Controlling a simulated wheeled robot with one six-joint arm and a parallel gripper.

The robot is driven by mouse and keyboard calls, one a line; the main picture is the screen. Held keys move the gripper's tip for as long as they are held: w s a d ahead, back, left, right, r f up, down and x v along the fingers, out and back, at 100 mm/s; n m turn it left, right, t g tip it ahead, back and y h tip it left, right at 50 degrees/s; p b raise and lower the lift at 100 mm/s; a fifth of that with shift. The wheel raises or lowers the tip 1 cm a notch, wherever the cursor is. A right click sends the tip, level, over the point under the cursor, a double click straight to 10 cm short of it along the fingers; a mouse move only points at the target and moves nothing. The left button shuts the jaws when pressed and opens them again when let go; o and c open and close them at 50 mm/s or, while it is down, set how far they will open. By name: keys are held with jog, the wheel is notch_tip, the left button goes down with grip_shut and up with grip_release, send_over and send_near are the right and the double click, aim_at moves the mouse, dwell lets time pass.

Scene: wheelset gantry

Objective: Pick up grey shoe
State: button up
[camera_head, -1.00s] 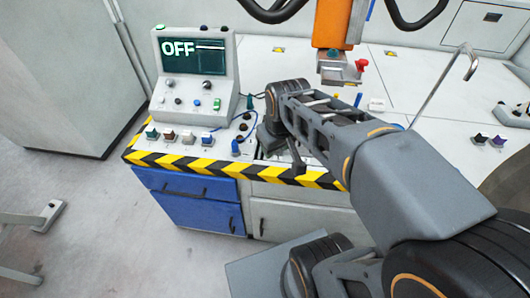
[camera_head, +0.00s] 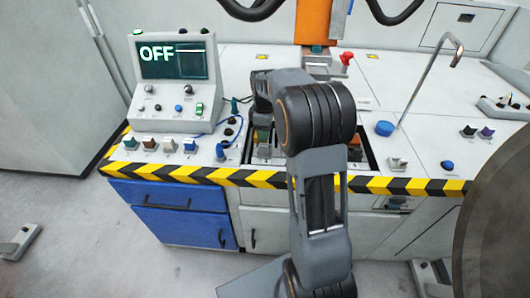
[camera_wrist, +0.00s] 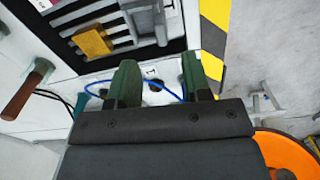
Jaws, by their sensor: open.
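My gripper (camera_wrist: 158,70) is open and empty, with its two dark green fingers spread in the wrist view. Beyond the fingers is a dark recessed tray (camera_wrist: 180,40) with grey slats, and a yellow block (camera_wrist: 93,43) lies in it. No grey shoe can be clearly made out; grey parts by the tray's top edge are cut off by the frame. A reddish-brown block (camera_head: 355,150) shows in the recess.
A control box with an OFF screen (camera_head: 172,60) stands at the left, with several coloured switches before it. An orange post (camera_head: 313,22) rises behind my arm. A bent metal rod (camera_head: 425,80) stands at the right. Yellow-black striping (camera_head: 400,186) marks the bench's front edge.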

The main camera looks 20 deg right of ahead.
aim_at(264, 146)
jog(key=shift+f, duration=3.95)
jog(key=shift+c, duration=0.2)
jog(key=c, duration=0.7)
grip_shut()
jog(key=shift+r, duration=0.15)
